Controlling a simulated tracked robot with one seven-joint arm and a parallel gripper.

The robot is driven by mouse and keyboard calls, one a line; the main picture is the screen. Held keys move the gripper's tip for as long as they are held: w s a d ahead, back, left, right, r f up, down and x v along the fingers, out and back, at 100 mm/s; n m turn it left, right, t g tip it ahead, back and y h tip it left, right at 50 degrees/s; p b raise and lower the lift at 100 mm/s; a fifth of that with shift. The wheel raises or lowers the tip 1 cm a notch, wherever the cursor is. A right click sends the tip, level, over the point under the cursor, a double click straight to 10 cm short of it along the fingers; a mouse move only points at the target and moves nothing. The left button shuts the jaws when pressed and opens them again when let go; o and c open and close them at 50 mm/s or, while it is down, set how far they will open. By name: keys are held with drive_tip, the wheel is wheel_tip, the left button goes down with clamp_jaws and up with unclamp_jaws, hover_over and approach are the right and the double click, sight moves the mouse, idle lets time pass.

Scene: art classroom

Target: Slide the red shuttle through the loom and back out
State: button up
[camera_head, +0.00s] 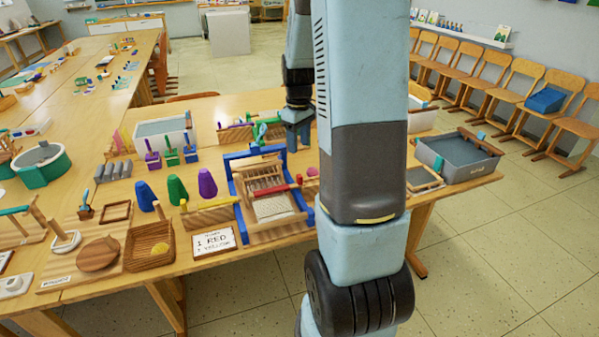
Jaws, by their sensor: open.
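The loom (240,205) is a wooden frame with blue posts and a blue top bar, standing near the front edge of the table. The red shuttle (276,190) appears as a slim red bar lying across the right part of the loom, over the pale threads. Its right end is near the loom's right side; how far it sits in the threads is too small to tell. My gripper (295,142) points down behind the loom's top right, above the table and apart from the shuttle. It is open and appears empty. My arm hides the area right of the loom.
A sign reading "1 RED" (213,241) lies left of the loom. Purple, green and blue cones (177,190) and a wooden tray (150,262) stand further left. A grey bin (458,157) is at the table's right end. A white bin (165,127) stands behind.

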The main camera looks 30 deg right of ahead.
sight(299, 175)
drive_tip(key=f+n, duration=0.8)
drive_tip(key=f, duration=0.1)
drive_tip(key=f+n, duration=0.3)
drive_tip(key=f, duration=0.1)
drive_tip(key=shift+d+f+n, duration=0.25)
drive_tip(key=shift+f+n, duration=0.05)
drive_tip(key=shift+n, duration=0.1)
idle(0.4)
drive_tip(key=shift+w, duration=0.1)
clamp_jaws()
idle(0.4)
